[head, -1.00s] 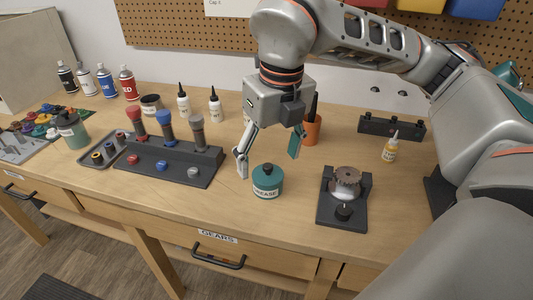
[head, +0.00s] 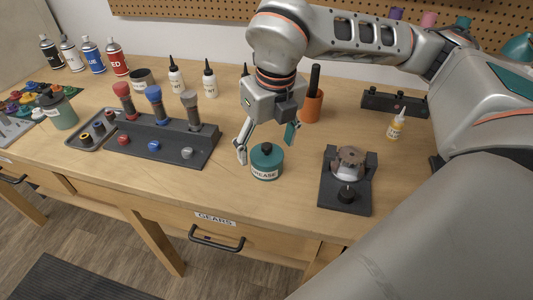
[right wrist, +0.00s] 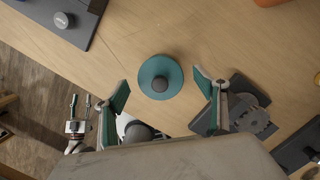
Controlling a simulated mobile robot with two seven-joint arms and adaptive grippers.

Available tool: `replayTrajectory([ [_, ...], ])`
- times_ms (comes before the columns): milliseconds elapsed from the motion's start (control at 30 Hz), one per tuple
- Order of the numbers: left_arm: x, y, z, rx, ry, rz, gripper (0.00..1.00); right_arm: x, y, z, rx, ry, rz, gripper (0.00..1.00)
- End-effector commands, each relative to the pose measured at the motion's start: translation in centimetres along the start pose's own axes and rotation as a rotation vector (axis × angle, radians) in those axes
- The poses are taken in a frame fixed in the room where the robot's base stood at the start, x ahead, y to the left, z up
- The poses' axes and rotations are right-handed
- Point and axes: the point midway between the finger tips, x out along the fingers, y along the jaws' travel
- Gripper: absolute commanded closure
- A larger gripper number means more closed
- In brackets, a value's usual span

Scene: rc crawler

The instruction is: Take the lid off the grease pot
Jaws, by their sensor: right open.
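The grease pot (head: 266,166) stands upright on the workbench, a teal pot with a white GREASE label. Its teal lid (head: 267,151) with a dark knob is on top. My left gripper does not show in the head view.
A dark rack (head: 163,139) with several coloured-handled tools stands left of the pot. A black fixture (head: 345,194) holding a metal part stands to its right. An orange cup (head: 312,106) is behind. Bare bench surrounds the pot.

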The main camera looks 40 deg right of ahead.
Motion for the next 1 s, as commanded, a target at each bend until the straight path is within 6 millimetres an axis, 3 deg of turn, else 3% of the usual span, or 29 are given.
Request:
replayTrajectory([
  [267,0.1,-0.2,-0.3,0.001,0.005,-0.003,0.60,0.3,0.0,0.0,0.000,0.000,0.000,0.29],
  [400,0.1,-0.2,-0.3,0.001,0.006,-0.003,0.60,0.3,0.0,0.0,0.000,0.000,0.000,0.62],
  [800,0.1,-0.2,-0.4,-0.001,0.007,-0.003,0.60,0.2,0.0,0.0,0.000,0.000,0.000,0.63],
  [1000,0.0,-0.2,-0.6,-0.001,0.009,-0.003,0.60,-1.1,0.0,0.3,0.000,-0.003,0.000,0.63],
])
